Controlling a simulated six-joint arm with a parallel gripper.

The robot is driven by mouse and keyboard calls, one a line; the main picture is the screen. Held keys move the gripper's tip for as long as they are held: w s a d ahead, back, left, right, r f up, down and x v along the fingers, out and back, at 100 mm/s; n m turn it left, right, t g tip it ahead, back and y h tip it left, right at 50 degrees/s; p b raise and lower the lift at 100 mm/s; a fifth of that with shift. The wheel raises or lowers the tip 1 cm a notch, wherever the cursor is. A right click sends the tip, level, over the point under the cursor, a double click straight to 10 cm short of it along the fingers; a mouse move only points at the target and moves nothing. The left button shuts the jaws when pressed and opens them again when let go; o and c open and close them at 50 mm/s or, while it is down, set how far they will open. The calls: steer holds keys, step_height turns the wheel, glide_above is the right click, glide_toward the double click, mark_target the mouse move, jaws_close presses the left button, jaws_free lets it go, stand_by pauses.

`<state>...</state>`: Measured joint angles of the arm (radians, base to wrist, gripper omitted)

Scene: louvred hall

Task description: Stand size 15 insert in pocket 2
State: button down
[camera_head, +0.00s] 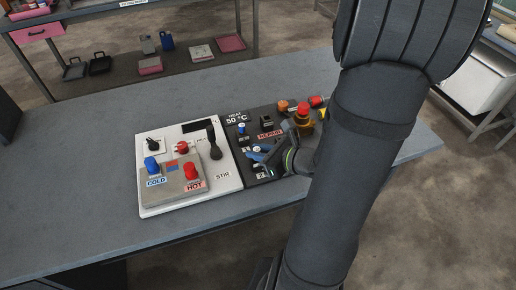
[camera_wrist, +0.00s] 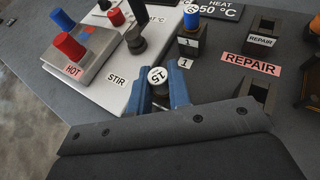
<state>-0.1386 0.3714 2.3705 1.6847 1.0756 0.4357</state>
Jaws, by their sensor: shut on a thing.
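My gripper (camera_wrist: 163,82) has blue fingers shut on a small cylinder with a white top marked 15 (camera_wrist: 158,75), the size 15 insert. A dark block marked 1 (camera_wrist: 190,44) holds a blue-topped piece and stands just beyond the fingers in the wrist view. An open dark square pocket (camera_wrist: 259,92) stands to the right of the fingers; I cannot read its number.
A white panel (camera_head: 222,184) with red and blue knobs and a black lever (camera_head: 212,140) lies left of my gripper. A REPAIR label (camera_wrist: 250,64) and another dark block (camera_wrist: 263,28) are to the right. A red button on yellow (camera_head: 304,113) stands behind.

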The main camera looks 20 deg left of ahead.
steer(key=c, duration=1.3)
jaws_free()
steer(key=shift+o, duration=0.2)
steer(key=d+r, duration=0.1)
steer(key=r, duration=0.2)
steer(key=d+r, duration=0.1)
steer(key=shift+s+d+r, duration=0.15)
steer(key=shift+s+d, duration=0.1)
steer(key=shift+d, duration=0.1)
steer(key=shift+d, duration=0.1)
